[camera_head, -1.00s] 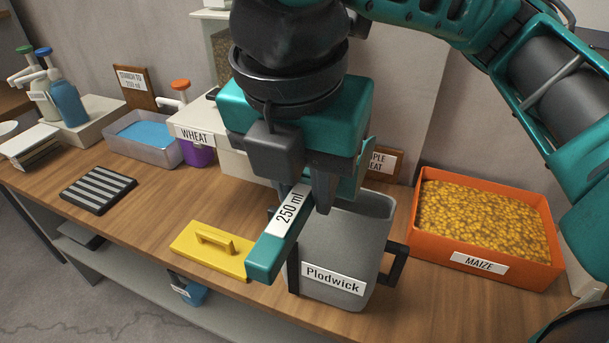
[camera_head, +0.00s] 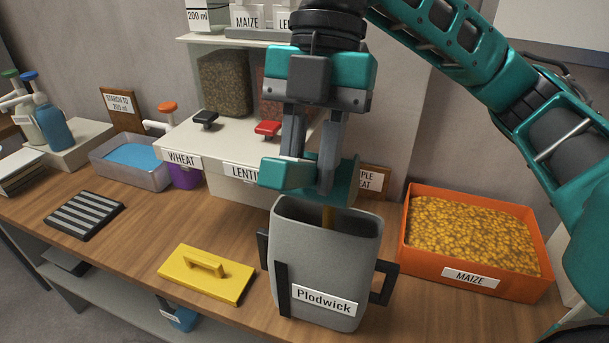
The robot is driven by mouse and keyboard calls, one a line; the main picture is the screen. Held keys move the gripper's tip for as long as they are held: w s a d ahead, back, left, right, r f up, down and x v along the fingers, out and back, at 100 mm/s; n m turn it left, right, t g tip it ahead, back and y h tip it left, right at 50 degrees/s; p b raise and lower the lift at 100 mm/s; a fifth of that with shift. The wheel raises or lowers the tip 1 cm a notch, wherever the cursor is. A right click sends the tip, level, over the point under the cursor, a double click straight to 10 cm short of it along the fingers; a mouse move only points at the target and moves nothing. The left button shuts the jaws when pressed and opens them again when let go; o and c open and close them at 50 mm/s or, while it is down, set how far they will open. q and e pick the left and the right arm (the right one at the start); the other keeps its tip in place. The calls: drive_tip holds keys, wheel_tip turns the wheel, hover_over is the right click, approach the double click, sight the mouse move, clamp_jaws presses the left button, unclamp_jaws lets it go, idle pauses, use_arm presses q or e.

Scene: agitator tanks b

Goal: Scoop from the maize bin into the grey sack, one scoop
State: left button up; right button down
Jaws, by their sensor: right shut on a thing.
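The orange maize bin (camera_head: 475,279) stands at the right of the table, labelled MAIZE and full of yellow maize (camera_head: 470,230). The grey sack (camera_head: 308,262), labelled Plodwick, stands upright and open at the front middle. My right gripper (camera_head: 311,180) is shut on the teal scoop (camera_head: 287,173) just above the sack's mouth. The sack's contents are hidden. My left gripper is out of view.
A yellow lid with a handle (camera_head: 207,272) lies left of the sack. Behind are the WHEAT and LENTIL dispensers (camera_head: 225,145). A blue-filled tray (camera_head: 135,160), a striped black mat (camera_head: 84,215) and pump bottles are at left. Table between mat and lid is clear.

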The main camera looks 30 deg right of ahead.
drive_tip(key=shift+w+d+r+g+y, duration=1)
drive_tip(key=shift+d+y, duration=0.1)
drive_tip(key=shift+d, duration=0.1)
drive_tip(key=shift+w+d+r+g+y, duration=0.35)
drive_tip(key=shift+w+d+g+y, duration=0.1)
drive_tip(key=shift+w+d+y, duration=0.15)
drive_tip(key=shift+w+d+r+g+y, duration=0.3)
drive_tip(key=shift+w+d+g+y, duration=0.15)
drive_tip(key=shift+d, duration=0.25)
drive_tip(key=shift+w+d+g+y, duration=0.9)
drive_tip(key=shift+w+d+y, duration=0.3)
drive_tip(key=shift+d, duration=0.15)
drive_tip(key=shift+s+a, duration=0.1)
